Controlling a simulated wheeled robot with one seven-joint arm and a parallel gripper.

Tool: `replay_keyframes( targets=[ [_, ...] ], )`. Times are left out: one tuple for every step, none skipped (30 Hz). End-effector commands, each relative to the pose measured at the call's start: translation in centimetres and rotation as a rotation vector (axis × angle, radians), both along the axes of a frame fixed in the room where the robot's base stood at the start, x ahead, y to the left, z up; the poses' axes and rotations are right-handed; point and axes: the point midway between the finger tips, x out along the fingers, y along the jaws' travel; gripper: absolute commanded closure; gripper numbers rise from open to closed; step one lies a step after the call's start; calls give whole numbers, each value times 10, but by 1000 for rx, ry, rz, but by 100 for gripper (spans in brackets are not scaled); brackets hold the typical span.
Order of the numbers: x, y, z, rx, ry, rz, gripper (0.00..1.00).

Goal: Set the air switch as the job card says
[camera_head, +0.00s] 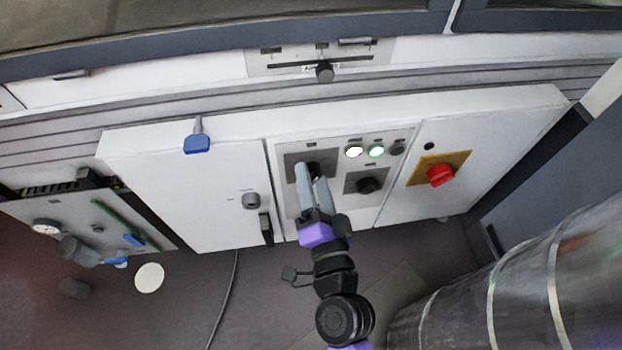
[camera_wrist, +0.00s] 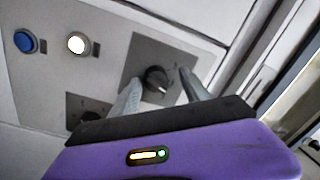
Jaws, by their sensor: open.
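In the head view my gripper (camera_head: 312,174) reaches up to the white cabinet front, its two grey fingers apart over a dark plate with a black rotary knob (camera_head: 314,166), which the fingers partly cover. In the wrist view my open gripper (camera_wrist: 160,76) has one finger on each side of a black knob (camera_wrist: 157,79) with a light pointer mark, on a dark square plate. Whether the fingers touch it I cannot tell. A second black knob (camera_head: 369,185) sits on another plate to the lower right. The labels are too small to read. I make out no job card.
A red switch (camera_head: 440,174) on yellow is farther right. A blue handle (camera_head: 197,144) juts out at left. A metal duct (camera_head: 530,290) fills the lower right.

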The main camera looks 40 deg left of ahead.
Motion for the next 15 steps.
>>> replay_keyframes(
  targets=[
    [-2,-3,-1,0,0,-1,45],
    [-4,-5,-2,-1,1,-1,45],
    [-7,-9,-3,-1,2,0,45],
    [-10,-12,-3,-1,2,0,45],
    [-13,-16,-3,-2,1,0,45],
    [-17,-21,-3,-2,1,0,45],
    [-20,-24,-3,-1,1,0,45],
    [-24,-28,-4,-2,2,1,45],
    [-28,-33,-3,-1,1,0,45],
    [-31,-37,-3,-1,1,0,45],
    [-34,-40,-3,0,0,1,45],
    [-37,-44,-3,0,1,2,45],
    [-40,-47,-3,0,1,2,45],
    [-42,-49,-3,0,1,3,45],
    [-44,-52,-2,0,1,3,45]
  ],
)
